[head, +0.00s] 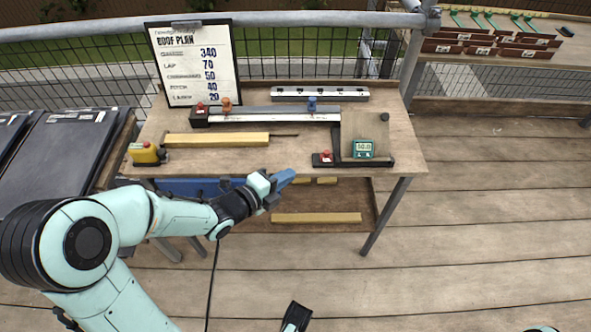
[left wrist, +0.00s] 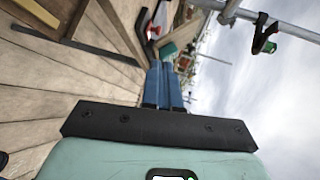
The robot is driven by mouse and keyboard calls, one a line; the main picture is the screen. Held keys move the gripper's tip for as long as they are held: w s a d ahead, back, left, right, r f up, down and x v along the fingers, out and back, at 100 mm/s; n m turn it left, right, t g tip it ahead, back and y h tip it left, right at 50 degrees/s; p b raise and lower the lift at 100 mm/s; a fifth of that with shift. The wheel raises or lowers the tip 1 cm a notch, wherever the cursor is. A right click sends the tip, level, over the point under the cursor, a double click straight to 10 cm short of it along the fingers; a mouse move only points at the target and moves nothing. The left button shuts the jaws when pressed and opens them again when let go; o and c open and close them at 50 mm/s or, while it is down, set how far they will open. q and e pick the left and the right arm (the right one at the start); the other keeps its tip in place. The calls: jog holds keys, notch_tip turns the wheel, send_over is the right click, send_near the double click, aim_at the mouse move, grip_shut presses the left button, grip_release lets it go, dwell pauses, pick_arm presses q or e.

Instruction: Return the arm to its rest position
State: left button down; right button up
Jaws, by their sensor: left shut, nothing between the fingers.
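My left arm comes in from the left in the head view. Its gripper (head: 283,180) is shut and empty, with its blue fingers in front of the workbench's front edge. In the left wrist view the two blue fingers (left wrist: 165,88) lie side by side with nothing held. The workbench (head: 405,150) stands just beyond the gripper.
The bench holds a clipboard (head: 195,62), a yellow tool (head: 146,153), a yellow-edged batten (head: 215,140), a long rail (head: 265,117) and a teal gauge (head: 363,149). Dark panels (head: 60,150) stand at left. The deck (head: 500,210) at right is clear.

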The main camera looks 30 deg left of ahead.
pick_arm(q)
jog(key=shift+s+a, duration=0.1)
jog(key=shift+s, duration=0.1)
dwell(0.4)
jog(key=s+d+f+n+g, duration=0.35)
jog(key=f+n, duration=0.25)
jog(key=f, duration=0.4)
jog(key=s+d+f+n+g+y, duration=0.1)
jog(key=s+d+f+n+g, duration=0.15)
jog(key=s+f+n, duration=0.6)
jog(key=s+d+f+n+g, duration=0.1)
jog(key=d+f+n+g, duration=0.2)
jog(key=f, duration=1)
jog(key=s+d+f+n+g+h+p, duration=0.1)
jog(key=s+d+f+n+g, duration=0.1)
jog(key=s+n+g, duration=0.3)
jog(key=s+d+f+n+g, duration=0.1)
jog(key=s+d+f+n, duration=0.2)
jog(key=s, duration=0.3)
notch_tip(320, 180, up, 11)
jog(key=w+p, duration=0.1)
jog(key=p, duration=1)
jog(key=shift+a+m, duration=0.2)
jog(key=shift+m, duration=0.15)
